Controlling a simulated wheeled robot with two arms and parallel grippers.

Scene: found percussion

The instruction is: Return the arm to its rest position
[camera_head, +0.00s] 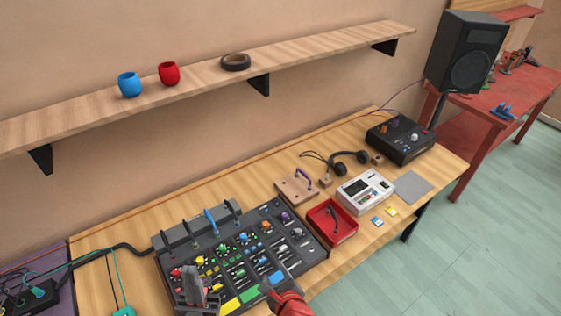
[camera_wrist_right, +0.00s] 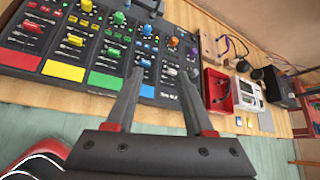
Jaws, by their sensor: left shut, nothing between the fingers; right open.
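My left gripper (camera_head: 192,275) is grey and shut, with nothing visible in it. It stands over the lower left part of the black mixing console (camera_head: 168,268). My right gripper (camera_head: 268,288) is at the front edge of the console in the head view, with its red wrist below. In the right wrist view its two grey fingers (camera_wrist_right: 162,76) are spread apart and empty, in front of the console (camera_wrist_right: 22,60) with its coloured knobs and pads. Whether either gripper touches the console is hard to tell.
Right of the console are a red tray (camera_head: 346,236), a white device (camera_head: 366,191), headphones (camera_head: 343,168) and a black box (camera_head: 400,152). A wall shelf (camera_head: 305,49) holds a blue cup (camera_head: 130,84), a red cup (camera_head: 169,73) and a dark ring (camera_head: 236,62). Open floor lies at right.

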